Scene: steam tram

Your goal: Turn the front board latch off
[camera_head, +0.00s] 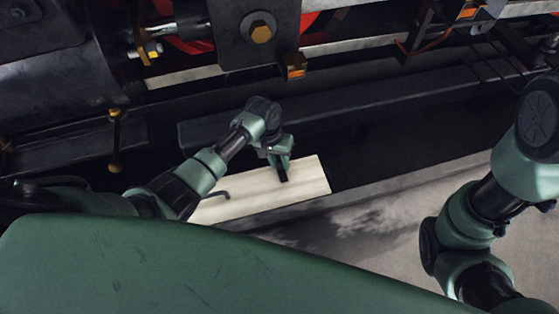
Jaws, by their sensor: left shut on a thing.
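A pale wooden board (312,181) lies at the middle of the view, beside a long dark beam. My left gripper (283,178) reaches down to the right part of this board and is shut on a small dark piece there, which looks like the front board latch. The fingers hide most of that piece, so its angle cannot be told. A second dark, bent handle (217,194) shows on the left part of the board, partly behind my left arm. My right arm is at the right edge; its gripper is out of view.
The dark beam (210,133) runs behind the board. Above it are tram parts, with a black plate and brass bolt (261,33) and red pieces. A brass-ended lever (115,140) stands at left. Grey ground (370,225) is clear at lower right.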

